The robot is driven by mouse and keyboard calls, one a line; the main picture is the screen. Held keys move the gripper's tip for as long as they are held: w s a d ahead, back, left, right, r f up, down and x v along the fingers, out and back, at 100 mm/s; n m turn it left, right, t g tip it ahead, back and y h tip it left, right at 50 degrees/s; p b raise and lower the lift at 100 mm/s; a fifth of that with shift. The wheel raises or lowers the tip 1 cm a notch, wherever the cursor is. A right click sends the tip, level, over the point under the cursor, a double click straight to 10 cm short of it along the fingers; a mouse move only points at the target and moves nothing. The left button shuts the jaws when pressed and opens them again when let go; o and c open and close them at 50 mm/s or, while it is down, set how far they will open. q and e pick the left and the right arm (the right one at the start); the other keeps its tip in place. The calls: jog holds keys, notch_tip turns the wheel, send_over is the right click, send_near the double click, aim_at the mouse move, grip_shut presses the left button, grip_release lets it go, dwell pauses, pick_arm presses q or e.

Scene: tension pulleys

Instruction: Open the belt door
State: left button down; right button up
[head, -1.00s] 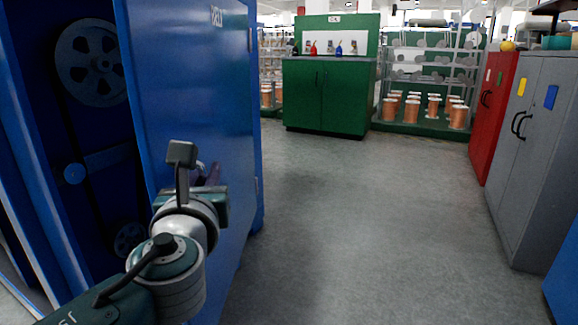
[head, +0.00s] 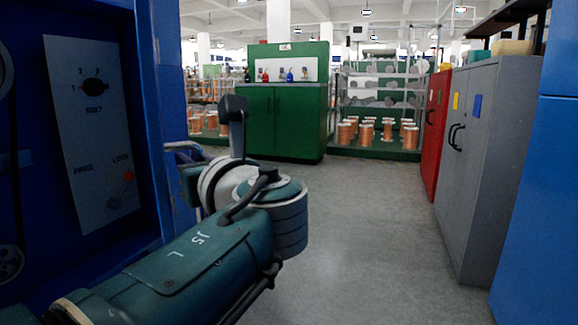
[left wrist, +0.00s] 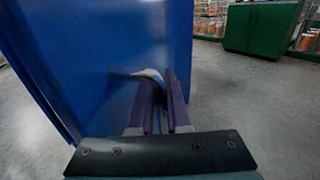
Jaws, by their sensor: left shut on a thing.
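The belt door (head: 172,110) is a blue panel, seen as a narrow upright strip beside the blue machine's opening in the head view. In the left wrist view the door (left wrist: 110,60) is a broad blue sheet with a curved metal handle (left wrist: 150,74). My left gripper (left wrist: 155,100) has its purple fingers shut on this handle. In the head view my left gripper (head: 187,160) is mostly hidden behind my own wrist. The open side of the machine shows a grey control panel (head: 90,130) marked FREE and LOCK. My right gripper is out of view.
A green cabinet (head: 285,115) stands at the back, with racks of copper spools (head: 380,130) beside it. Red (head: 433,125) and grey (head: 480,150) cabinets and a blue unit (head: 535,220) line the right. The grey floor (head: 370,220) between is clear.

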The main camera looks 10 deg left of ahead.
pick_arm(q)
jog(key=c, duration=1.2)
grip_release()
jog(key=shift+a, duration=0.1)
jog(key=shift+o, duration=0.2)
jog(key=p+v, duration=0.3)
jog(key=v, duration=0.4)
jog(key=shift+d, duration=0.25)
jog(key=shift+s, duration=0.1)
